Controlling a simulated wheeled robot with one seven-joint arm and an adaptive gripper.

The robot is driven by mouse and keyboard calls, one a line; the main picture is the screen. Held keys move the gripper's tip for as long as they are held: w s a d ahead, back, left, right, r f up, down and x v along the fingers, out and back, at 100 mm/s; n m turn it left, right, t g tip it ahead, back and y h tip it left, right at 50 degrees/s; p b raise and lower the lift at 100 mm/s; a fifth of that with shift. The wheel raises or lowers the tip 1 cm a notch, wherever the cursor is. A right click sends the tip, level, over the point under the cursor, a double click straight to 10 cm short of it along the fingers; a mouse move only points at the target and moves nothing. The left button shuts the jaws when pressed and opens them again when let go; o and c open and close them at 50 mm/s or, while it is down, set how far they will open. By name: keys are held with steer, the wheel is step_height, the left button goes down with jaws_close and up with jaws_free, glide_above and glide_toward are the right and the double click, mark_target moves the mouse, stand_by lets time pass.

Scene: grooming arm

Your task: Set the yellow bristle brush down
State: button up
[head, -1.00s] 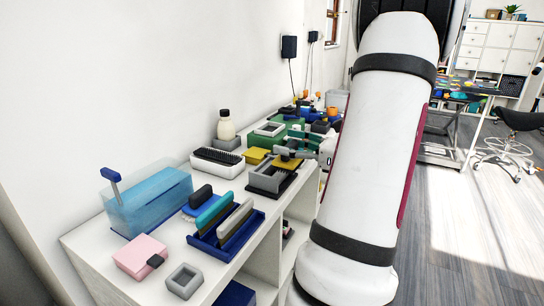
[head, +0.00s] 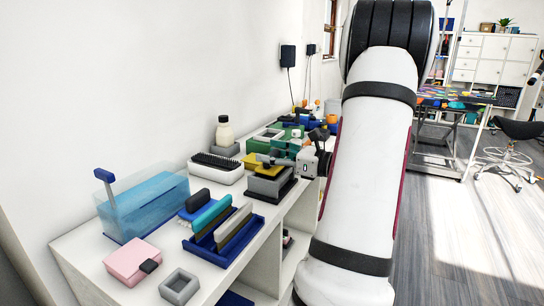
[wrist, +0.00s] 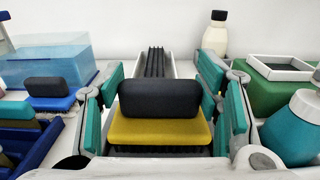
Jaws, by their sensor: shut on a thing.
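The yellow bristle brush (wrist: 160,132) has a yellow body with a black grip block on top. My gripper (wrist: 160,110) is shut on it, with teal finger pads at both sides of the brush. In the head view my gripper (head: 291,166) reaches in from the right over the shelf unit's top. There the yellow brush (head: 268,171) shows at the grey open holder (head: 268,187), over its hollow. I cannot tell whether the brush touches the holder; its underside is hidden.
A white tray with black bristles (head: 216,166) stands just left of the holder. A cream bottle (head: 224,132) is behind it. A blue rack (head: 222,250) with upright tools is in front. A teal bottle (wrist: 293,127) stands close at the right of my gripper.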

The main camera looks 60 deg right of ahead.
steer(key=shift+f, duration=0.15)
steer(key=o, duration=1.3)
